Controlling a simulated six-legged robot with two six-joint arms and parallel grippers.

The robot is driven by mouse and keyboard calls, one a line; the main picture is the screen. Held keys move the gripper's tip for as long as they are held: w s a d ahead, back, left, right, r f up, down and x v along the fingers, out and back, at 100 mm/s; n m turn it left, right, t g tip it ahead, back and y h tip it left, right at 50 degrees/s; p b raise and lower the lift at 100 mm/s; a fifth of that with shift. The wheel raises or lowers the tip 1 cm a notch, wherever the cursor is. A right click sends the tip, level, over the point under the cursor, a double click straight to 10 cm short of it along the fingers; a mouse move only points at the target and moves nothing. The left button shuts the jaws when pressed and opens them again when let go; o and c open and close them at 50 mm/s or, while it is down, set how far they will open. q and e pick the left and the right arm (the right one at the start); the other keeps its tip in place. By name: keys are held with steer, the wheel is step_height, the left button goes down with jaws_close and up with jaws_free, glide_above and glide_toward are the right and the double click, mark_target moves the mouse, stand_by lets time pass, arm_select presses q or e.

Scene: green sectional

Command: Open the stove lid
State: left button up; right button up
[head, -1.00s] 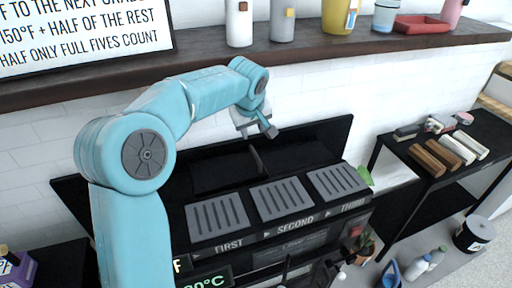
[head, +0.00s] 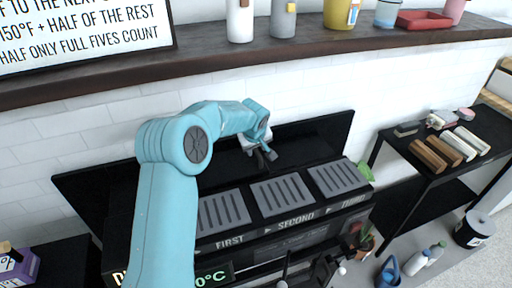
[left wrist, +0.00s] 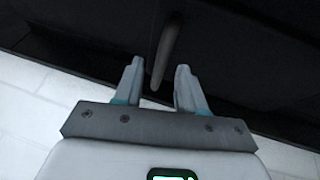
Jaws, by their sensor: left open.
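My left gripper (head: 262,158) is in front of the lid, above the grates. In the left wrist view the open fingers (left wrist: 158,85) stand on either side of the lower end of a dark curved handle (left wrist: 166,50) on the black surface. I cannot tell whether they touch it. My right gripper is not in view.
A dark wooden shelf (head: 215,55) with bottles and cups runs along the wall above the stove. A black side table (head: 440,178) with wood blocks stands at the right. A purple box (head: 20,268) is at the lower left.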

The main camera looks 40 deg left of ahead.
arm_select(q)
steer(key=shift+w+a+f, duration=0.1)
steer(key=shift+f, duration=0.1)
jaws_close()
steer(key=shift+r, duration=0.1)
